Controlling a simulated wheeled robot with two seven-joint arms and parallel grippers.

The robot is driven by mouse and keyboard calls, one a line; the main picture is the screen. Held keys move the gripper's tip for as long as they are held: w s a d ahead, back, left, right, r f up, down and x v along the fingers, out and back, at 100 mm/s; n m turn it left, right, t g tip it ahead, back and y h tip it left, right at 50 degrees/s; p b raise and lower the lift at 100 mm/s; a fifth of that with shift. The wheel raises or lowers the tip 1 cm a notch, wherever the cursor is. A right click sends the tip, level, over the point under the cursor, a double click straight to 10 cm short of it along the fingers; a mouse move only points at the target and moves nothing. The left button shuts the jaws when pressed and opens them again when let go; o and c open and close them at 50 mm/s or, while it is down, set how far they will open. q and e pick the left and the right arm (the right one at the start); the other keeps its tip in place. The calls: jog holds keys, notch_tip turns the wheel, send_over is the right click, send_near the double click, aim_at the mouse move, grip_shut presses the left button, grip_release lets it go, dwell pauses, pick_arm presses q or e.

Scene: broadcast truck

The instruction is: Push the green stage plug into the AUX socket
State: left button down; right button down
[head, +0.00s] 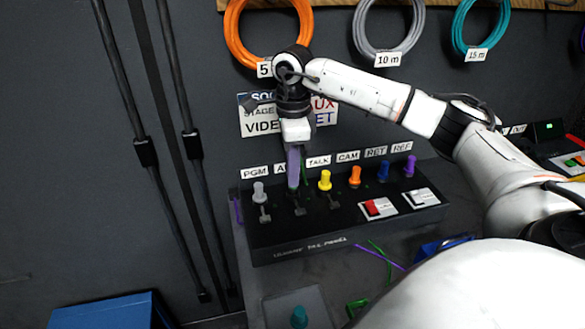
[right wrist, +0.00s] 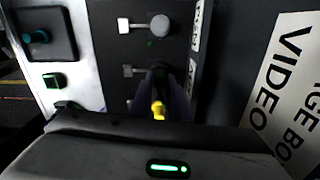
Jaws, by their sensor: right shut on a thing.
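The dark panel (head: 310,244) lies under a row of labels, PGM to REF; the second label is partly hidden and only its first letter, A, shows. My right gripper (head: 293,182) points down at this second position, its fingers shut on the green stage plug (head: 293,190), of which only a dark green bit shows. In the right wrist view the fingers (right wrist: 161,92) hide the plug and its socket, so I cannot tell how deep it sits. My left gripper is not in view.
A grey plug (head: 259,191) and a yellow plug (head: 325,180) stand closely on either side; orange (head: 355,175), blue and purple ones follow. Small levers line the panel front. A teal plug (head: 299,317) stands on a grey pad in front. Coiled cables hang on the wall above.

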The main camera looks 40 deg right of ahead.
jog(key=shift+f+b, duration=0.35)
jog(key=shift+f, duration=0.25)
jog(key=shift+f, duration=0.15)
jog(key=c, duration=1.6)
grip_release()
notch_tip(320, 180, up, 7)
jog(key=p, duration=0.4)
jog(key=shift+p, duration=0.35)
jog(key=shift+r, duration=0.55)
